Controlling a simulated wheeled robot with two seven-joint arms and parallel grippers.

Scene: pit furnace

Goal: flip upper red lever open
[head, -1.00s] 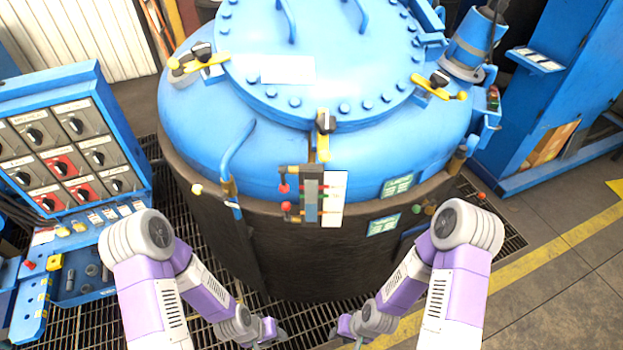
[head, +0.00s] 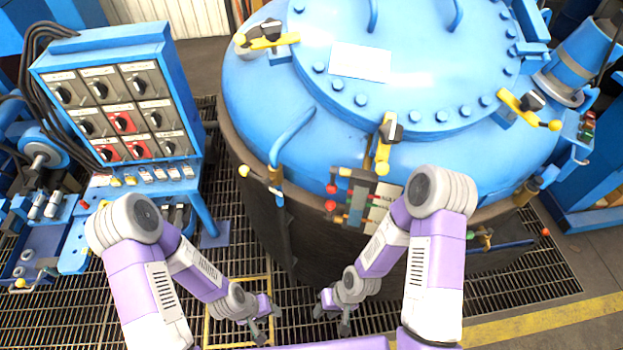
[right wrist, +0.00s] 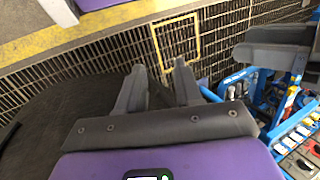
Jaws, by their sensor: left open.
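The upper red lever knob (head: 332,189) is on a small valve panel (head: 356,197) at the front of the blue furnace. A lower red knob (head: 330,206) is just beneath it. Part of the panel's right side is hidden behind my right arm. My left gripper (head: 266,327) is open and empty, low in front of the furnace. My right gripper (head: 332,318) is beside it to the right, below the panel and apart from the levers. In the right wrist view its fingers (right wrist: 158,78) are spread with nothing between them.
The round blue furnace (head: 350,145) with yellow clamp handles fills the centre and right. A blue control cabinet (head: 122,110) with several black and red knobs stands at left. Below is dark floor grating (head: 245,265) with a yellow frame.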

